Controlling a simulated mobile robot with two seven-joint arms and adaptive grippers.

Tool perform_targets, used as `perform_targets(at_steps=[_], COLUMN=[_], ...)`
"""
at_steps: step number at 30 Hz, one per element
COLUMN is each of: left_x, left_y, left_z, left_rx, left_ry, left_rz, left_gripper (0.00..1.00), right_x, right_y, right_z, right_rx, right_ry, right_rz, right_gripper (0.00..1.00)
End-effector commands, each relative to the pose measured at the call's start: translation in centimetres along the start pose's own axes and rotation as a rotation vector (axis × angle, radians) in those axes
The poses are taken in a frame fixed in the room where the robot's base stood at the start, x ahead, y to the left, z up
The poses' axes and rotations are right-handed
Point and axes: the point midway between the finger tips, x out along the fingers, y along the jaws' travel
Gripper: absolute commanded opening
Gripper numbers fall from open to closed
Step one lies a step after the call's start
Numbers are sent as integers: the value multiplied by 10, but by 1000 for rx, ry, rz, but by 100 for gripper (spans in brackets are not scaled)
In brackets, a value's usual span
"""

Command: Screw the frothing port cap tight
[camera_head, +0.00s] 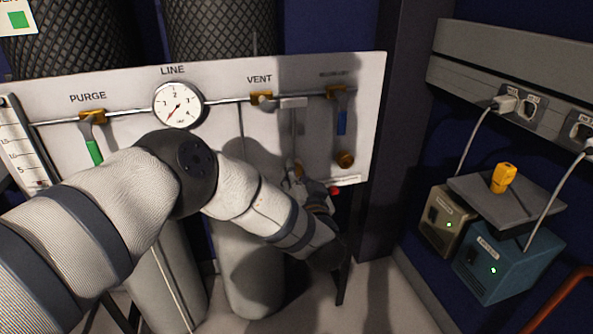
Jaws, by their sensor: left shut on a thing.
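My left arm reaches across the picture from the left to the lower middle of the white panel (225,130). My left gripper (296,176) is small and partly hidden by its own wrist. It is shut on a small brass-coloured piece (298,168) below the VENT line, which appears to be the frothing port cap. I cannot tell how far it is seated or whether it is tilted. A separate round brass fitting (345,160) sits on the panel to the right, apart from the gripper. My right gripper is not in view.
The panel carries a green-handled PURGE valve (93,138), a dial gauge (179,105), a VENT valve (263,99) and a blue-handled valve (341,110). Cylinders stand behind. At right, a yellow object (503,178) rests on a grey plate (525,205) above two boxes.

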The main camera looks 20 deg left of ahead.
Motion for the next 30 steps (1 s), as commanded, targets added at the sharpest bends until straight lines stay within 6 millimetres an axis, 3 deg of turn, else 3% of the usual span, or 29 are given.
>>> perform_targets(at_steps=[15, 30], left_x=[0, 0], left_y=[-1, -1], left_z=[-1, 0], left_rx=[285, 330], left_ry=[-18, -23], left_rz=[4, 6], left_gripper=[0, 0], right_x=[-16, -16], right_y=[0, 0], right_z=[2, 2], right_rx=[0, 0], right_ry=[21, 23], right_rz=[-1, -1], right_gripper=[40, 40])
